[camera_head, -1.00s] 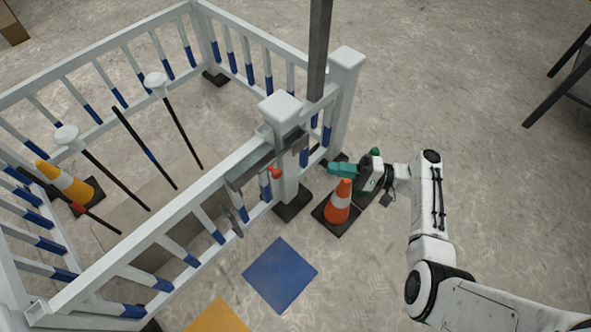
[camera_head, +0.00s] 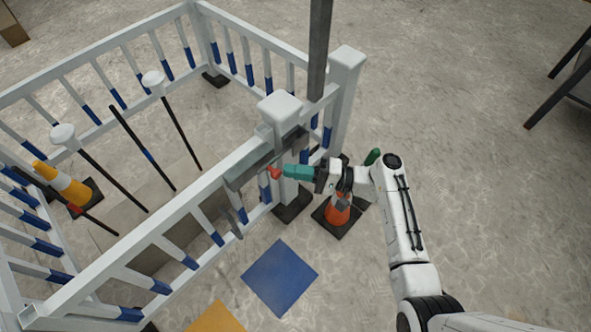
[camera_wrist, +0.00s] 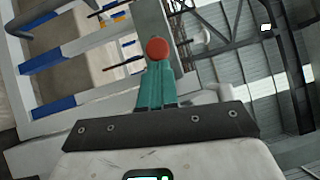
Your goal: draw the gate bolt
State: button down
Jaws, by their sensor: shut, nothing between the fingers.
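The gate bolt is a grey metal bar (camera_head: 248,172) along the top rail of the white gate, running toward the gate post (camera_head: 281,107). A red knob (camera_head: 274,172) sticks out from it near the post. My gripper (camera_head: 286,171) has teal fingers, shut and empty, with the tips right at the knob. In the wrist view the round red knob (camera_wrist: 157,49) stands just beyond the closed fingertips (camera_wrist: 155,66). I cannot tell whether they touch. The fingers hide part of the post behind them.
An orange-and-white cone (camera_head: 338,210) stands under my arm, partly hidden by it. A blue floor square (camera_head: 280,275) and a yellow one (camera_head: 217,318) lie before the gate.

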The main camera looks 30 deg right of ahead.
jog(key=shift+a, duration=0.1)
jog(key=a, duration=0.1)
jog(key=s+a+p, duration=0.1)
jog(key=a, duration=0.1)
jog(key=a+p, duration=0.1)
jog(key=a, duration=0.1)
jog(key=shift+s+a, duration=0.1)
jog(key=shift+s, duration=0.25)
